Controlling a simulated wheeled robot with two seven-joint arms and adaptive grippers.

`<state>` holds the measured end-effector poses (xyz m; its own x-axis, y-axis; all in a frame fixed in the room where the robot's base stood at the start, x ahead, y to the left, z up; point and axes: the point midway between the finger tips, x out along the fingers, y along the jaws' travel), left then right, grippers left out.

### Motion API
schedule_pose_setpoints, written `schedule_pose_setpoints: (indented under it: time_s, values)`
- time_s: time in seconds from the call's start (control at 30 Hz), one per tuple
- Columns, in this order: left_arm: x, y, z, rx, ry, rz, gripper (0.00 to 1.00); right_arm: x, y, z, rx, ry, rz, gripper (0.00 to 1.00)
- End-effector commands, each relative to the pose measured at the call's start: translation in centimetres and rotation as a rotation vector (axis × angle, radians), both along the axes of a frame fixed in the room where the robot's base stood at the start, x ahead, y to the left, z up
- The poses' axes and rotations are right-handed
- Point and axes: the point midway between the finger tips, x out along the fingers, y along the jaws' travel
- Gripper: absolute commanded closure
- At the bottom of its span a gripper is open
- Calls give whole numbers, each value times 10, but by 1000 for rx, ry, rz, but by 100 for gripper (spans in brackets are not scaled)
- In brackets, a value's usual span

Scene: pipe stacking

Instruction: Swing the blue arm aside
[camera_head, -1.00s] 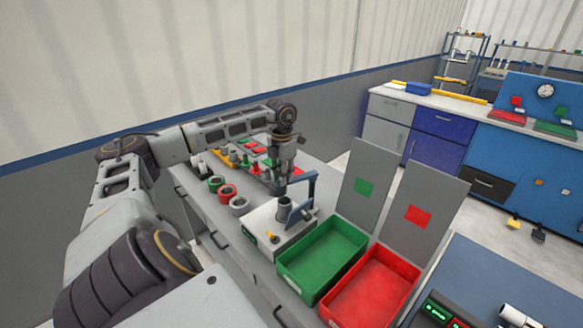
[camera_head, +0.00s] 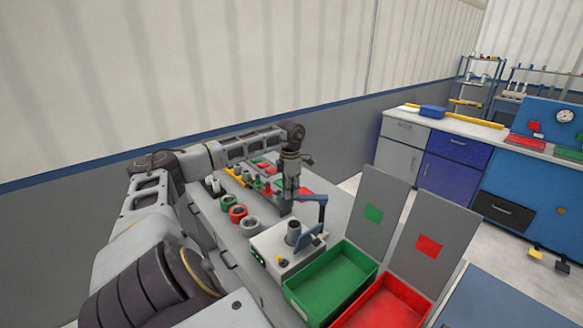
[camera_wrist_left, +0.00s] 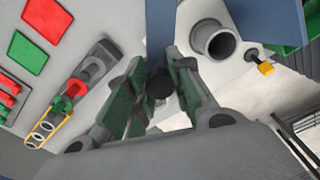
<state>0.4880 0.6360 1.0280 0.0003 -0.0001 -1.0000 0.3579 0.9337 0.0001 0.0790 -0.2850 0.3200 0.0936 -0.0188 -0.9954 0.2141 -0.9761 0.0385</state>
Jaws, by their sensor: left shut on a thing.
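The blue arm (camera_head: 312,198) stands on a post at the back of the white box (camera_head: 272,240), its bar running level to the left. My left gripper (camera_head: 286,208) points down at the bar's free end, behind the grey pipe (camera_head: 293,232) on the box. In the left wrist view, the blue arm (camera_wrist_left: 160,35) ends in a dark knob (camera_wrist_left: 160,84) between my gripper's fingers (camera_wrist_left: 160,100), which are shut on it. The grey pipe (camera_wrist_left: 216,42) stands to the right of the fingers there. My right gripper is out of view.
A green bin (camera_head: 345,262) and a red bin (camera_head: 418,296) stand right of the box, with grey upright panels behind them. A red ring (camera_head: 238,213) lies among other rings to the left. A blue plate (camera_head: 309,238) stands beside the pipe.

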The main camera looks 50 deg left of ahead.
Motion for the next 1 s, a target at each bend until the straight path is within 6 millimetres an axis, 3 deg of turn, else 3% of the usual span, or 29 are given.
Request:
schedule_pose_setpoints:
  time_s: [0.43,1.0]
  values:
    - [25,22,4,-3,-4,-268,100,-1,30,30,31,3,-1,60]
    - [63,40,3,-1,-4,-614,100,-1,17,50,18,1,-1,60]
